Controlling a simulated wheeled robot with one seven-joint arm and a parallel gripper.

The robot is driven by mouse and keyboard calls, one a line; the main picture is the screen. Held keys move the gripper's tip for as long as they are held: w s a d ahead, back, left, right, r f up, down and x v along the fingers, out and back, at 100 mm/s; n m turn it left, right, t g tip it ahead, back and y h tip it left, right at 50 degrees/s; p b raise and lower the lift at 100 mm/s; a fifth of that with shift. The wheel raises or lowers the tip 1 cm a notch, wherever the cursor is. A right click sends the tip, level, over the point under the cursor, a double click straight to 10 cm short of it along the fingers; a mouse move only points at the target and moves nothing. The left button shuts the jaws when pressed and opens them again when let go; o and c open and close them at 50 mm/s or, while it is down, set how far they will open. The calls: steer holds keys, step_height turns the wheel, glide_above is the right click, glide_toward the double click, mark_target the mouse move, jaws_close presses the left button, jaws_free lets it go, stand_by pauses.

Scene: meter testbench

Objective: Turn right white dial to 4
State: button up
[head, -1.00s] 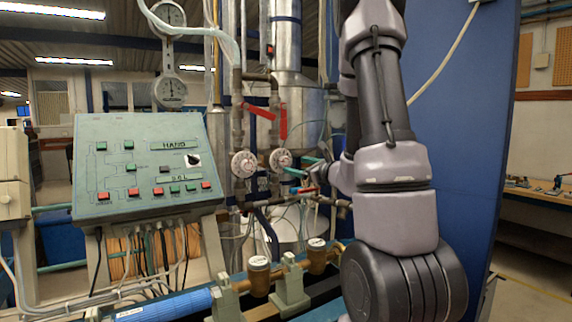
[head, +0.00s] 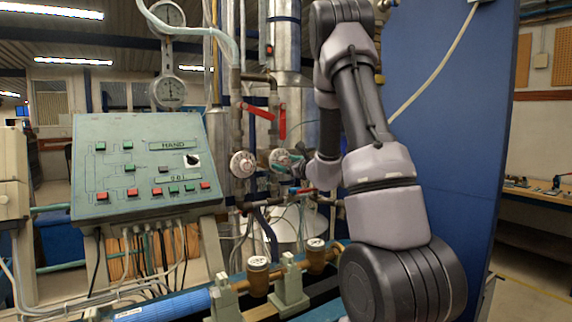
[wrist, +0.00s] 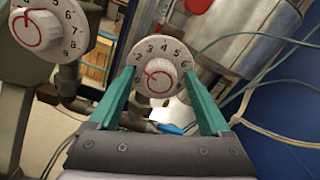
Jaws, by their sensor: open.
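The right white dial (wrist: 158,76) has black numbers around its rim and a red mark on its central knob. In the wrist view it lies between the two green fingers of my gripper (wrist: 160,78), which are open on either side of it. I cannot tell whether the fingers touch it. Numbers 2 to 6 run across its upper rim, but its exact setting is unclear. In the head view my gripper (head: 288,160) is at the right dial (head: 275,157) and partly covers it.
The left white dial (head: 243,164) is close by on the left, on its own pipe. Red lever handles (head: 282,122) are above, and a blue-handled valve (wrist: 170,128) is just below the right dial. A green control panel (head: 145,165) stands at left.

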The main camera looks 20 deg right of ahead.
jaws_close()
steer(key=m, duration=0.5)
steer(key=shift+m, duration=0.3)
steer(key=m, duration=0.6)
stand_by(0.6)
